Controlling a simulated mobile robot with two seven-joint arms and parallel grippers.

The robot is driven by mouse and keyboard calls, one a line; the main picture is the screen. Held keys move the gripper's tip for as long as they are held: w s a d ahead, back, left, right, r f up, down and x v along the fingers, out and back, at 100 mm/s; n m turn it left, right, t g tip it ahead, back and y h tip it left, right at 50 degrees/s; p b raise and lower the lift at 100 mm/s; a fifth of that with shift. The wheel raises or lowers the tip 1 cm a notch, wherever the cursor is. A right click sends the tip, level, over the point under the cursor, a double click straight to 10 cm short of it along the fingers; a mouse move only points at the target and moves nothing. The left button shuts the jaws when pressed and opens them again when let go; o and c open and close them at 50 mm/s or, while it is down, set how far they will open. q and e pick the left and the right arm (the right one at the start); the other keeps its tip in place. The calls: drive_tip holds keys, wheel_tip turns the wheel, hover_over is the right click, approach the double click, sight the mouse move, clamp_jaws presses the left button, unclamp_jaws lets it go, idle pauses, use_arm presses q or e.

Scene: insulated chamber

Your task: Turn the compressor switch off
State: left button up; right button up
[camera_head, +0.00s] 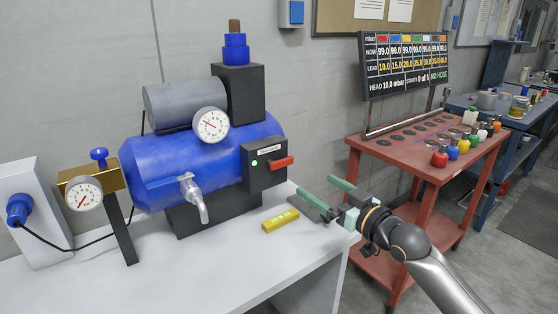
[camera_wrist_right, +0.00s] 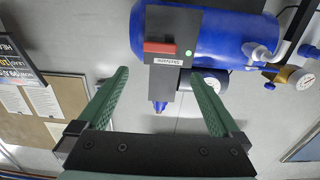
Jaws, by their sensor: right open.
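The blue compressor (camera_head: 150,165) stands on a white bench, with a dark switch box (camera_head: 255,172) on its right end. The box has a label, a lit green lamp (camera_head: 254,163) and a red lever (camera_head: 283,163) that sticks out to the right, nearly level. My right gripper (camera_head: 322,196) is open and empty, to the right of and below the red lever, apart from it. In the right wrist view the red lever (camera_wrist_right: 160,47) and green lamp (camera_wrist_right: 188,53) show beyond and between the open green fingers (camera_wrist_right: 160,95). My left gripper is not in view.
A yellow bar-like object (camera_head: 280,221) lies on the white bench (camera_head: 235,263) below the switch box. A pressure gauge (camera_head: 211,125) and tap (camera_head: 194,199) are on the compressor. A red cart (camera_head: 400,164) with coloured bottles stands right, under a display board (camera_head: 405,66).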

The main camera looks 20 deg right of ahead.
sight(283, 161)
drive_tip(key=x, duration=0.8)
drive_tip(key=r+x, duration=0.1)
drive_tip(key=x, duration=0.3)
drive_tip(key=shift+w+a, duration=0.15)
drive_tip(key=shift+w, duration=0.25)
drive_tip(key=shift+f, duration=0.1)
drive_tip(key=c, duration=1.1)
